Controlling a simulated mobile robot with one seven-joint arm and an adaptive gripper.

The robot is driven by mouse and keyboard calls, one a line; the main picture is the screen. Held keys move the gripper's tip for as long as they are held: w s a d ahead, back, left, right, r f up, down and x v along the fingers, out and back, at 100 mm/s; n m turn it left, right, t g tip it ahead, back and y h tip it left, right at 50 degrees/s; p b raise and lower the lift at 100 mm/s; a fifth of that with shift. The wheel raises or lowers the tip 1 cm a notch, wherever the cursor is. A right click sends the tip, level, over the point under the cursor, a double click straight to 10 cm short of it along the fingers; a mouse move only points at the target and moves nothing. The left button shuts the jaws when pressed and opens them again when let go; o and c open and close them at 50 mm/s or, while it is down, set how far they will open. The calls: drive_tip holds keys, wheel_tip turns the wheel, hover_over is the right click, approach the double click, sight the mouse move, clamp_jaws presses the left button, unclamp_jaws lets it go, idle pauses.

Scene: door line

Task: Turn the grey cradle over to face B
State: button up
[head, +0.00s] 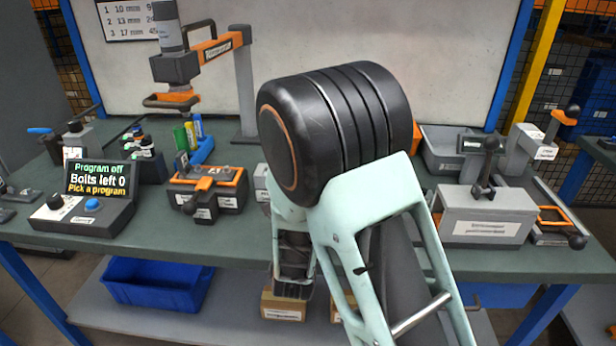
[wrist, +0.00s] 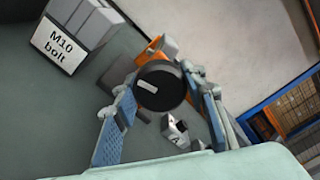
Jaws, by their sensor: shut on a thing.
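In the wrist view my gripper (wrist: 160,79) has its two fingers on opposite sides of a round black knob (wrist: 161,92) with a short white mark, and is shut on it. An orange part (wrist: 155,50) and grey parts show behind the knob. A small grey-white block with dark marks (wrist: 176,130) shows below it. I cannot tell whether these belong to the grey cradle, and no face letter is readable. In the head view my arm hides my gripper, the knob and the middle of the bench.
A grey box labelled M10 bolt (wrist: 65,45) stands left of my gripper. On the bench (head: 375,264) are a control box (head: 85,205), an orange-and-black fixture (head: 208,190), an orange-armed stand (head: 245,85), and a grey block with a black lever (head: 485,215). Blue bins sit below.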

drive_tip(key=n+p, duration=0.4)
drive_tip(key=shift+r+n+p, duration=0.25)
drive_tip(key=shift+n+p, duration=0.05)
drive_tip(key=shift+p, duration=0.1)
drive_tip(key=n+p, duration=0.3)
drive_tip(key=p, duration=0.1)
drive_tip(key=shift+n+p, duration=0.35)
drive_tip(key=shift+n, duration=0.05)
drive_tip(key=n+p, duration=0.4)
drive_tip(key=shift+p, duration=0.4)
drive_tip(key=shift+f+n+p, duration=0.15)
drive_tip(key=shift+n+p, duration=0.85)
drive_tip(key=shift+n, duration=0.1)
drive_tip(key=o, duration=1.2)
drive_tip(key=shift+f, duration=0.1)
